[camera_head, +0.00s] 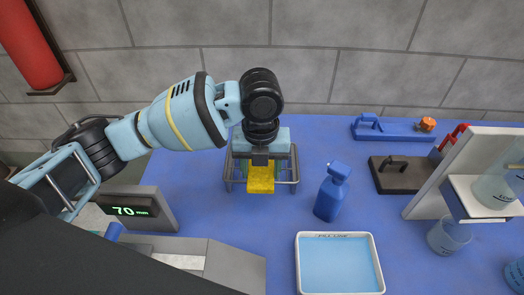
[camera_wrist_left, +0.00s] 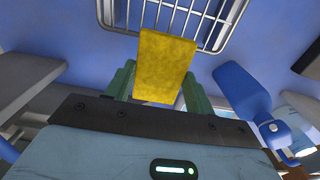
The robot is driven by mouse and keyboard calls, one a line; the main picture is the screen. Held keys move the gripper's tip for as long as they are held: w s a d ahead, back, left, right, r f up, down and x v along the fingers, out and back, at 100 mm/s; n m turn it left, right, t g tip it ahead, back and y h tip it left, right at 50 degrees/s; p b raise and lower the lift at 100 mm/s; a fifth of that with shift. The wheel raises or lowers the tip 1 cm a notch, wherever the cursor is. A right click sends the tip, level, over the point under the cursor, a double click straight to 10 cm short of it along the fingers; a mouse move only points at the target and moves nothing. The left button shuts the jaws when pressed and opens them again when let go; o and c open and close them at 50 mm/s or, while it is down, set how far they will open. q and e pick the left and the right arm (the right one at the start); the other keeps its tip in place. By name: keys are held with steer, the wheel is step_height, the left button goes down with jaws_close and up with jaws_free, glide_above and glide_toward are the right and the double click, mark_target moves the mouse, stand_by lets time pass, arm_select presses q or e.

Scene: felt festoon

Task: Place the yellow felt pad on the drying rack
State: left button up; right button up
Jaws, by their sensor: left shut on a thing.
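The yellow felt pad (camera_head: 260,179) is a flat, bright piece held by my left gripper (camera_head: 261,163) over the middle of the table's back half. The left wrist view shows the pad (camera_wrist_left: 165,65) between the green fingers of my left gripper (camera_wrist_left: 160,82), shut on it. The drying rack (camera_head: 294,172) is a grey metal wire frame under and around the pad; its bars also show in the left wrist view (camera_wrist_left: 118,14). The pad's far end overlaps the bars in that view. I cannot tell whether it touches them. My right gripper is not in view.
A blue spray bottle (camera_head: 331,195) stands just right of the rack. A white-rimmed tray (camera_head: 379,270) of blue liquid is at the front. A dark block with a handle (camera_head: 393,180) and a white shelf (camera_head: 437,180) stand right. A 70 mm display (camera_head: 131,211) is front left.

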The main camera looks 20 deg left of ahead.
arm_select(q)
steer(key=w, duration=0.2)
steer(key=w+a, duration=0.1)
steer(key=w, duration=0.2)
steer(key=w+a, duration=0.1)
steer(key=w, duration=0.2)
steer(key=shift+a+f+b, duration=0.15)
steer(key=shift+f+b, duration=0.15)
steer(key=shift+f, duration=0.05)
steer(key=shift+w, duration=0.15)
steer(key=shift+w+a, duration=0.15)
steer(key=shift+w, duration=0.15)
steer(key=shift+f, duration=1.8)
steer(key=shift+f, duration=0.2)
steer(key=o, duration=0.9)
steer(key=shift+o, duration=0.2)
steer(key=shift+r, duration=0.15)
